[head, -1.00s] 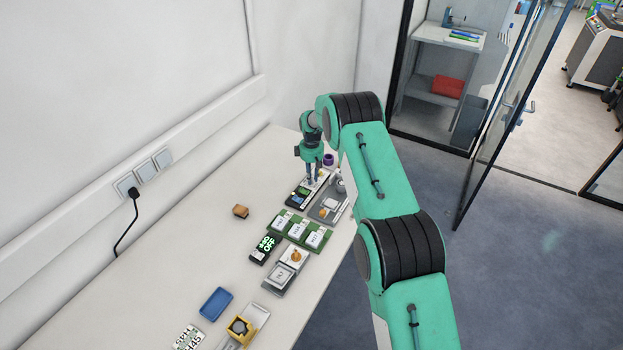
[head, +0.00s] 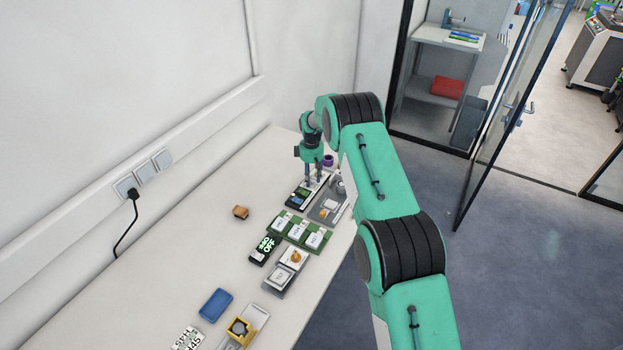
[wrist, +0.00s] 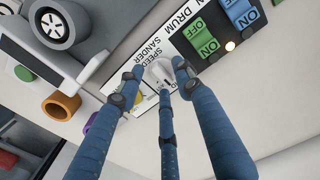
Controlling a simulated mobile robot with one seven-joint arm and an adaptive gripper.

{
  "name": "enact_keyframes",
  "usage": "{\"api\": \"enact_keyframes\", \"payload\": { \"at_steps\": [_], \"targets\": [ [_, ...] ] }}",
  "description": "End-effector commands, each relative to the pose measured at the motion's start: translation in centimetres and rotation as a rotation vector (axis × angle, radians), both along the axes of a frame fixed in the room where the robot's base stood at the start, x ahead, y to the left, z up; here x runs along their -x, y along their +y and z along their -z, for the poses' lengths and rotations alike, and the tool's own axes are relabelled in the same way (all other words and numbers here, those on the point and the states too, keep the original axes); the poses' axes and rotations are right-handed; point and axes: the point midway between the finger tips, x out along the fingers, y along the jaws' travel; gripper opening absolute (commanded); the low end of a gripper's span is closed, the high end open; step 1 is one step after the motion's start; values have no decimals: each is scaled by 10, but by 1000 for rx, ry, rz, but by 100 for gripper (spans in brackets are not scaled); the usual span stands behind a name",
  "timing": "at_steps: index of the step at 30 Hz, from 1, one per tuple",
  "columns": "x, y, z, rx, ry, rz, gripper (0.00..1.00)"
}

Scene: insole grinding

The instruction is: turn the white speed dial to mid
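The white speed dial (wrist: 158,72) sits on a black and white control panel (wrist: 137,47) lettered "SPEED SANDER" and "DRUM". In the wrist view, my gripper (wrist: 155,76) has its blue fingers spread around the dial, with the tips close to it. I cannot tell whether any finger touches it. The fingers partly hide the dial and its scale, so its setting is not readable. In the head view, my gripper (head: 314,183) points down over the panel (head: 300,196) at the far end of the table, with its fingers apart.
Green and blue ON/OFF switches (wrist: 204,36) stand beside the dial. A grey machine with a round wheel (wrist: 54,25), an orange-brown cylinder (wrist: 60,106) and a purple ring (head: 328,159) are close by. Several devices line the table's right side. The table's left side (head: 180,235) is mostly clear.

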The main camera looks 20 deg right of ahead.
Motion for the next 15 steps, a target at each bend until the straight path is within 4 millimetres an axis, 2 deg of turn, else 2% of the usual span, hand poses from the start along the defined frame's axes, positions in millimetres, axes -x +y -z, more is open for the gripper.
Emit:
{"api": "enact_keyframes", "payload": {
  "at_steps": [8,15],
  "targets": [
    [-1,0,-23,0,-1,0,35],
    [-1,0,-61,0,-3,0,35]
  ]
}}
